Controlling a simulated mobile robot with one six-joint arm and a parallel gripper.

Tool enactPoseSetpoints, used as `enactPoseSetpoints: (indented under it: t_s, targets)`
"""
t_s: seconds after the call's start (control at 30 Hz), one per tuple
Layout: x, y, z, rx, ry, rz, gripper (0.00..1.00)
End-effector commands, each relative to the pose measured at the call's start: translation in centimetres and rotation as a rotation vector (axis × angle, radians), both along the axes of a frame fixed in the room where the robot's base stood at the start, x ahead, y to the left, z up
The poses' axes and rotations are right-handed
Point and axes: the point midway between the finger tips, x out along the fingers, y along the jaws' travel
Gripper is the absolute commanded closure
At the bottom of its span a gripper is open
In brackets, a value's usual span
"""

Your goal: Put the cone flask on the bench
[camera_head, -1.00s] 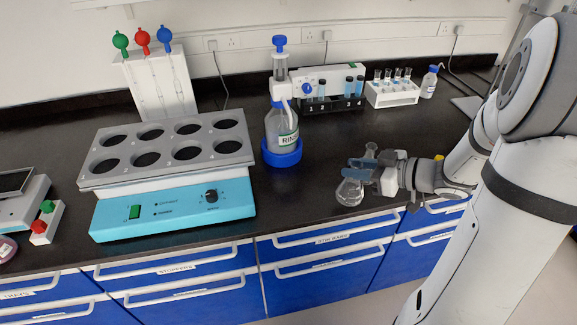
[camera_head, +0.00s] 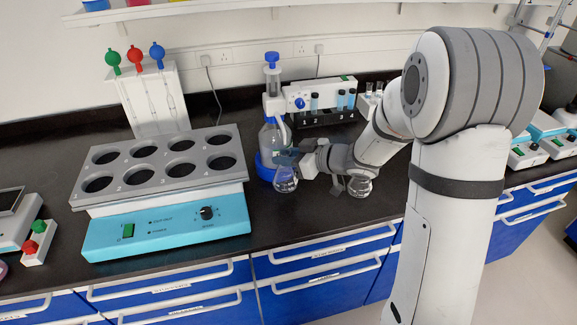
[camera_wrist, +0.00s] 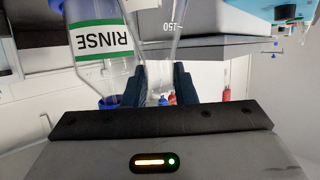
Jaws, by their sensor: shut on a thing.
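A clear cone flask (camera_head: 285,181) hangs upright below my gripper (camera_head: 288,158) in the head view, in front of the rinse bottle (camera_head: 267,148). My gripper is shut on its upper part. I cannot tell whether its base touches the black bench (camera_head: 310,215). In the wrist view the flask (camera_wrist: 163,35) shows as clear glass with a 150 mark, beyond the dark fingers (camera_wrist: 158,88). A second clear flask (camera_head: 360,188) stands on the bench to the right, partly hidden by my wrist.
A blue heating unit (camera_head: 168,228) with a grey holed top stands left of the flask. The rinse bottle, in a blue base, is close behind it. A tube rack (camera_head: 325,117) stands further back. Bare bench lies in front, up to the drawer edge.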

Motion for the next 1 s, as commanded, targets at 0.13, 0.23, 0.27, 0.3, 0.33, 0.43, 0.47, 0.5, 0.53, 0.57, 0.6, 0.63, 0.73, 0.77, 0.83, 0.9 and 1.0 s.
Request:
enactPoseSetpoints:
  t_s: [0.13, 0.23, 0.27, 0.3, 0.33, 0.43, 0.47, 0.5, 0.53, 0.57, 0.6, 0.63, 0.73, 0.77, 0.83, 0.9, 1.0]
  targets:
    - [0.1, 0.4, -2.3, 0.000, 0.005, 0.001, 1.00]
    - [0.1, 0.3, -3.5, -0.001, 0.003, 0.001, 1.00]
    - [0.1, 0.3, -3.6, 0.000, 0.002, 0.002, 1.00]
    - [0.1, 0.4, -3.6, 0.000, 0.002, 0.001, 1.00]
    - [0.1, 0.3, -3.6, 0.000, 0.000, 0.001, 1.00]
    - [0.1, 0.3, -3.5, 0.000, 0.000, 0.001, 1.00]
    - [0.1, 0.4, -3.5, 0.000, 0.000, 0.001, 1.00]
    - [0.1, 0.4, -3.6, 0.000, 0.000, 0.001, 1.00]
    - [0.1, 0.4, -3.7, 0.000, 0.001, 0.002, 1.00]
    - [0.1, 0.4, -3.8, 0.000, 0.001, 0.002, 1.00]
    - [0.1, 0.4, -3.9, -0.001, 0.001, 0.002, 1.00]
    - [0.1, 0.4, -3.9, -0.001, 0.001, 0.002, 0.74]
    - [0.1, 0.4, -3.9, -0.001, 0.001, 0.002, 0.66]
    - [0.1, 0.4, -3.9, -0.001, 0.001, 0.002, 0.64]
    - [0.1, 0.4, -3.8, -0.001, 0.001, 0.002, 0.58]
    - [0.1, 0.4, -3.8, 0.000, 0.001, 0.002, 0.53]
    - [0.1, 0.4, -3.8, 0.000, 0.000, 0.002, 0.53]
